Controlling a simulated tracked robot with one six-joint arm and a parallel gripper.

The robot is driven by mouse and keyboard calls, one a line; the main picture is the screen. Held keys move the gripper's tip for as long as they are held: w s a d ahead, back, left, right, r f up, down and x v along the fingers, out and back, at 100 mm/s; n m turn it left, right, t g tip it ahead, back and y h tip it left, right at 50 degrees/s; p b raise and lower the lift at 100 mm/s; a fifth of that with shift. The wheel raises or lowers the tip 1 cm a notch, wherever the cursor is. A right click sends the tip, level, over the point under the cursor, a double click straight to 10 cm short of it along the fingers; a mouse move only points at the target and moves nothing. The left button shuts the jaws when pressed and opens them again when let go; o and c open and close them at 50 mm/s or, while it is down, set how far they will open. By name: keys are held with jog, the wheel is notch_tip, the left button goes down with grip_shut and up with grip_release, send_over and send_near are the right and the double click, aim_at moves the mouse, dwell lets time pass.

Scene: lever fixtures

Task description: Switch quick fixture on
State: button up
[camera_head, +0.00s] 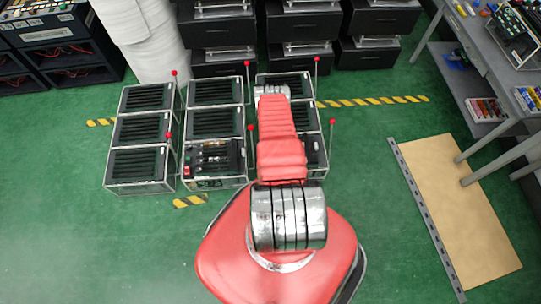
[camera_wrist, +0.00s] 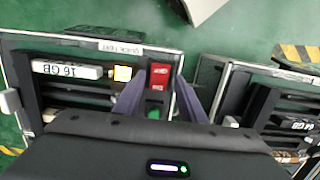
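The quick test fixture (camera_wrist: 30,42) fills the left of the wrist view, with a white "QUICK TEST" label (camera_wrist: 120,48) on its edge. A red switch (camera_wrist: 160,75) sits near its right side, with a green part (camera_wrist: 151,122) close by. My gripper (camera_wrist: 160,97) is open and empty, its two dark fingers apart on either side of the switch in the picture. I cannot tell whether they touch the fixture. In the head view my arm hides the gripper and part of the right column of fixtures (camera_head: 313,152).
Wire-framed fixtures with red-tipped levers, such as the front middle one (camera_head: 215,160), stand in rows on the green floor. A second fixture (camera_wrist: 245,75) is at right in the wrist view. Black cabinets (camera_head: 300,20) are behind; a table (camera_head: 490,50) is at right.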

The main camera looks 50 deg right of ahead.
jog(key=shift+o, duration=0.4)
jog(key=shift+r, duration=0.25)
notch_tip(320, 180, up, 13)
jog(key=d, duration=0.1)
jog(key=shift+w, duration=0.45)
dwell(0.6)
